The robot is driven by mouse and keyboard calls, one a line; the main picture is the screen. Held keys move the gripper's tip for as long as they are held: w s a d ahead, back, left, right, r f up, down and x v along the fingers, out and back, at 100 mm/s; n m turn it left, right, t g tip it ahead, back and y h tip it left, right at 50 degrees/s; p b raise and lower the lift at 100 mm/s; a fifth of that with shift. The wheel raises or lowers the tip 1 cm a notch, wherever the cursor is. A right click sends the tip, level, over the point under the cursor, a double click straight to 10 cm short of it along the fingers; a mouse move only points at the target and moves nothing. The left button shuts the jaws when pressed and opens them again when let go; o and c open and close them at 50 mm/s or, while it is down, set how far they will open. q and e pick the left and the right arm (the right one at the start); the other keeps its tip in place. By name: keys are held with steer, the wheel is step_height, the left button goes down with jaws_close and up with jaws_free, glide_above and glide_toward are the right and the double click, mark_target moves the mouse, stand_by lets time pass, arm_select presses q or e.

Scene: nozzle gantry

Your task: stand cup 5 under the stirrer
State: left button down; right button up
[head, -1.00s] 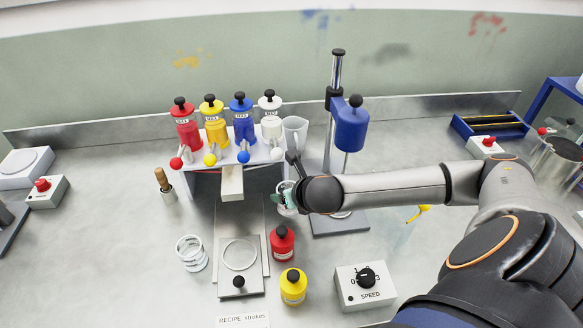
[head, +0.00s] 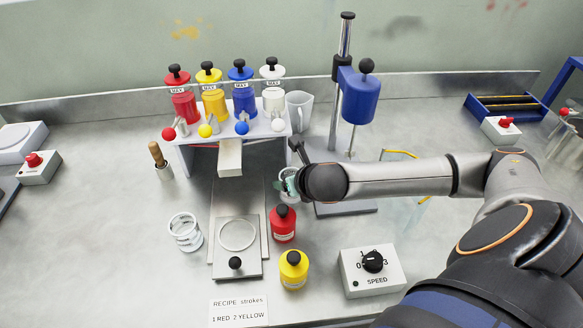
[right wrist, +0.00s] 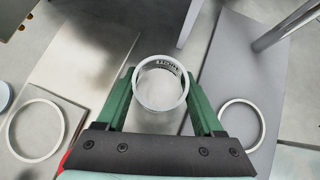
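A pale cup (right wrist: 160,88) sits between the green fingers of my right gripper (right wrist: 161,95), which touch it on both sides. Its dark print is too small to read, so I cannot confirm the number. In the head view my right gripper (head: 288,182) is between the dispenser stand and the stirrer, with the cup partly hidden. The stirrer has a blue motor (head: 360,97) on a post, with a thin shaft down over a grey base plate (head: 345,209). A white ring (right wrist: 242,125) lies on that plate, right of the cup. My left gripper is not in view.
A red bottle (head: 283,223) and yellow bottle (head: 293,269) stand in front of my right gripper. A dispenser rack (head: 228,138) is behind left.

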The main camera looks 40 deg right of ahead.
steer(key=o, duration=0.4)
steer(key=shift+r, duration=0.1)
